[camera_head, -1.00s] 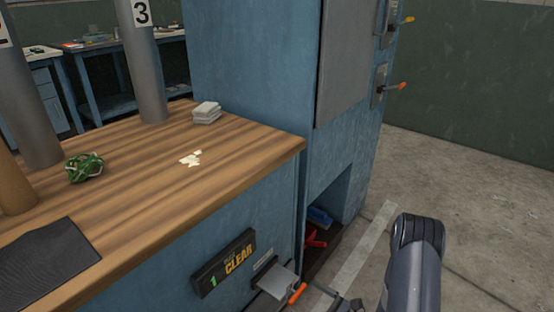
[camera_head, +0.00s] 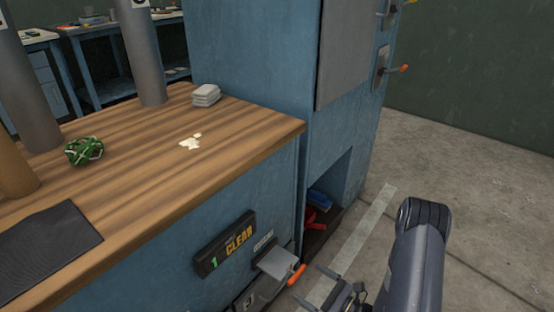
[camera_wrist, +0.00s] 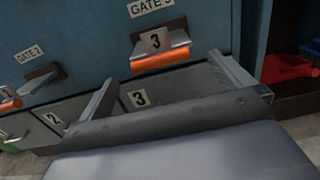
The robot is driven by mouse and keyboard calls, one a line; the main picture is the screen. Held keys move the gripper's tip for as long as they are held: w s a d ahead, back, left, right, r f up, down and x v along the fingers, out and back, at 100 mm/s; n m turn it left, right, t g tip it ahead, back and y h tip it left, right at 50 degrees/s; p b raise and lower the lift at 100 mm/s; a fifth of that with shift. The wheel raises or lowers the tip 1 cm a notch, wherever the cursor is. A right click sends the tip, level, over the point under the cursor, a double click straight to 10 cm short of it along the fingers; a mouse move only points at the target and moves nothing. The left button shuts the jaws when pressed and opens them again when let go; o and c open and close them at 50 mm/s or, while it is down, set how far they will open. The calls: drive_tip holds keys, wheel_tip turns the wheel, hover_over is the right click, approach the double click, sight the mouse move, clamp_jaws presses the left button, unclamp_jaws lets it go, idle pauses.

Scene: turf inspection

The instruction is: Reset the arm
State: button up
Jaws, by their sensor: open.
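My gripper (camera_head: 318,287) is at the bottom of the head view, in front of the blue cabinet and just right of an orange-tipped gate lever (camera_head: 297,274). In the wrist view my gripper (camera_wrist: 160,70) has its two fingers spread wide apart with nothing held between them. Beyond them is the orange-edged lever plate (camera_wrist: 160,60) marked 3, under a GATE 3 label. I cannot tell whether the fingers touch the cabinet front. My dark arm link (camera_head: 420,255) rises at the lower right of the head view.
The wooden bench top (camera_head: 190,165) holds a green tangled clump (camera_head: 84,150), white scraps (camera_head: 190,141), a pale stacked block (camera_head: 206,95), a dark mat (camera_head: 45,240) and upright tubes (camera_head: 138,50). A cubby holds red and blue items (camera_head: 318,198). Open floor (camera_head: 470,190) lies right.

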sight(286, 266)
drive_tip(key=x, duration=1)
drive_tip(key=shift+b, duration=0.35)
drive_tip(key=shift+d, duration=0.1)
